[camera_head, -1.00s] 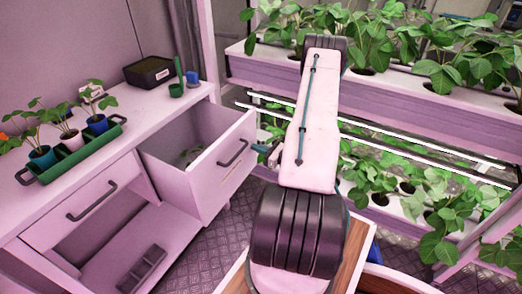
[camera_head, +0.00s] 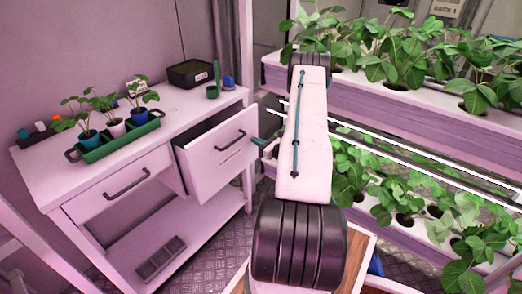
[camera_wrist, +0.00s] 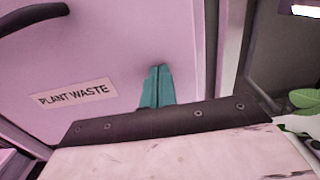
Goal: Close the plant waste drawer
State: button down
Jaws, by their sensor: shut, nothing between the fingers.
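The plant waste drawer (camera_head: 205,172) is the right one in the pink bench and stands partly open, with a dark gap above its front. Its front fills much of the wrist view, with a "PLANT WASTE" label (camera_wrist: 73,96) and a dark bar handle (camera_wrist: 30,17). My gripper (camera_head: 258,142) is at the right side of the drawer front in the head view, mostly hidden by my arm. In the wrist view its teal fingers (camera_wrist: 157,72) are shut, empty, and pointed at the front right of the label, seemingly against it.
The bench top (camera_head: 180,125) holds a green tray (camera_head: 118,142) of potted seedlings, a black box (camera_head: 190,74) and small cups. A second drawer (camera_head: 120,182) at left is closed. Plant racks (camera_head: 400,105) stand close on the right of my arm.

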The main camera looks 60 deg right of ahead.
jog(key=w, duration=0.9)
jog(key=shift+d+r, duration=0.2)
jog(key=shift+d, duration=0.25)
jog(key=shift+w+r, duration=0.1)
jog(key=shift+a, duration=0.1)
jog(key=s+a, duration=0.1)
jog(key=s, duration=1.3)
jog(key=shift+s+f, duration=0.3)
jog(key=shift+s, duration=0.1)
jog(key=shift+a, duration=0.1)
